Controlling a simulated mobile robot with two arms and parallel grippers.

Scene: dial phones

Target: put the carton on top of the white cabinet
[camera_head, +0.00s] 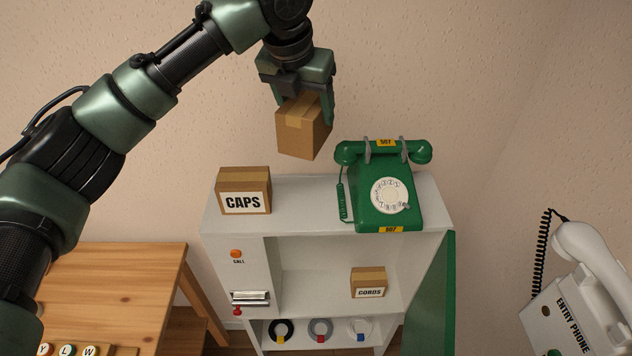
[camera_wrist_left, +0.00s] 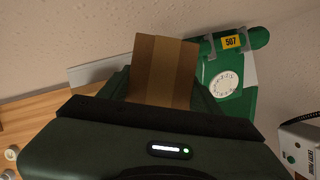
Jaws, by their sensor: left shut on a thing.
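A plain brown carton (camera_head: 303,127) hangs in the air above the white cabinet (camera_head: 300,191), tilted a little in the head view. My left gripper (camera_head: 300,97) is shut on the carton, with green fingers on either side of it. The carton also shows in the left wrist view (camera_wrist_left: 163,72) between the fingers. The cabinet top carries a brown box marked CAPS (camera_head: 243,190) at left and a green dial phone (camera_head: 384,186) at right. A bare strip of top lies between them, below the carton in the picture. My right gripper is not in view.
The cabinet's green door (camera_head: 432,300) stands open at right. A box marked CORDS (camera_head: 368,282) sits on an inner shelf, with several coils below. A wooden table (camera_head: 115,290) is at left. A white entry phone (camera_head: 580,280) is at right. The wall is close behind.

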